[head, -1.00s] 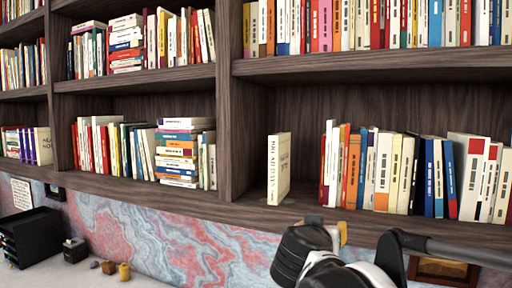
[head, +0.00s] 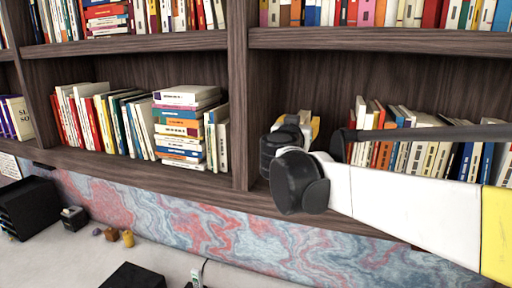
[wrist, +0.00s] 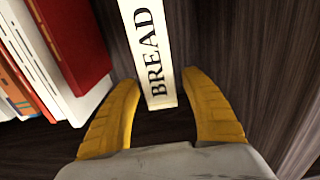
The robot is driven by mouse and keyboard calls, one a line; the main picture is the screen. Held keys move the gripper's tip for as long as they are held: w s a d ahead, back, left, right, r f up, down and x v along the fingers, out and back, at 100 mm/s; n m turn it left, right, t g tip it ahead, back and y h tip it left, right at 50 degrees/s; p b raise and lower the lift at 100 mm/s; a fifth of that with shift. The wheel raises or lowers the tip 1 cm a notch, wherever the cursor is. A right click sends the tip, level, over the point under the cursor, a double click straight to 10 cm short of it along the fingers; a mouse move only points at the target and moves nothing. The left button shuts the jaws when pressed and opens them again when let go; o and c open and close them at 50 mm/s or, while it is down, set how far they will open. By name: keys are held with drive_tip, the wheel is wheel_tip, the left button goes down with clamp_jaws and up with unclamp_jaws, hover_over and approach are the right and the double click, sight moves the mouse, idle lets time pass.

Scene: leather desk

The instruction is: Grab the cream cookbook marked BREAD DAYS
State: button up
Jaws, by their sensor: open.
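The cream cookbook (wrist: 152,55) stands upright in the wrist view, its spine facing me with the word BREAD readable; the rest of the title is cut off by the top edge. My gripper (wrist: 168,105) has its two yellow fingers apart, one on each side of the lower spine. I cannot tell whether either finger touches it. In the head view my gripper (head: 305,122) is at the shelf, and my arm hides the cookbook there.
A row of books (head: 420,135) stands to the right on the same shelf; a red book (wrist: 75,45) and white ones are left of the cookbook in the wrist view. A vertical divider (head: 240,100) is left of my gripper.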

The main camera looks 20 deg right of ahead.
sight(302, 115)
drive_tip(key=p+x, duration=0.1)
drive_tip(key=x, duration=0.3)
drive_tip(key=shift+w+r, duration=0.1)
drive_tip(key=shift+w, duration=0.15)
drive_tip(key=shift+s+a+r, duration=0.1)
drive_tip(key=shift+s, duration=0.1)
drive_tip(key=c, duration=0.4)
clamp_jaws()
drive_tip(key=shift+r, duration=0.15)
